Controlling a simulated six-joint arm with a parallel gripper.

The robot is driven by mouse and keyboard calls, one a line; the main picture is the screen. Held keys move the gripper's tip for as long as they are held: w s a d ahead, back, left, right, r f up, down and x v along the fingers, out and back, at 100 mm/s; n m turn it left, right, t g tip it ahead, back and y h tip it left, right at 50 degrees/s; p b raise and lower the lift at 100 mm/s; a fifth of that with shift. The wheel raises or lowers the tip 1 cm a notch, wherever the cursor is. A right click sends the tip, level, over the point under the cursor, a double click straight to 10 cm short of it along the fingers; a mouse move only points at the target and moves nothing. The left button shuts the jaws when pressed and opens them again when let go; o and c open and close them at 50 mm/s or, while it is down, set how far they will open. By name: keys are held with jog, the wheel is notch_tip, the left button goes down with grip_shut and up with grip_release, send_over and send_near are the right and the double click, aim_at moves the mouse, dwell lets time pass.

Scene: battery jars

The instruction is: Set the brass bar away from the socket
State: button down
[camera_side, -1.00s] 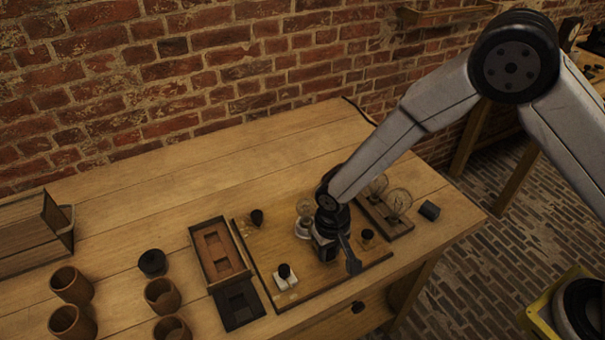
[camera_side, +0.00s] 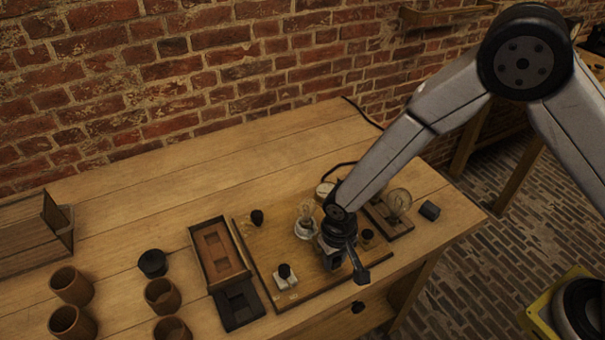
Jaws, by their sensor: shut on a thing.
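My gripper (camera_side: 332,263) points down over the front right part of the wooden board (camera_side: 262,236). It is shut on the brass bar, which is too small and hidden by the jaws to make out. A white round socket (camera_side: 303,232) holding a clear glass bulb (camera_side: 306,211) stands on the board just left of my gripper. My gripper partly covers the area at the socket's right side. I cannot tell how far the jaws are above the board.
A white block with a dark knob (camera_side: 285,278) sits at the board's front left. Another dark knob (camera_side: 367,236) is right of my gripper. An open box (camera_side: 220,252) and clay jars (camera_side: 71,286) are left. The back table is clear.

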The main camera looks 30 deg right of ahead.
jog(key=shift+s, duration=0.2)
jog(key=shift+c, duration=2)
grip_release()
jog(key=shift+r, duration=0.15)
jog(key=shift+r, duration=3.8)
jog(key=s+d+r+t, duration=0.1)
jog(key=s+d+r, duration=0.1)
jog(key=d, duration=0.5)
jog(key=s+d+r, duration=0.3)
jog(key=d, duration=0.4)
jog(key=s+d+r+t, duration=0.1)
jog(key=s+d+r, duration=0.2)
jog(key=d, duration=0.4)
jog(key=shift+r+t, duration=0.3)
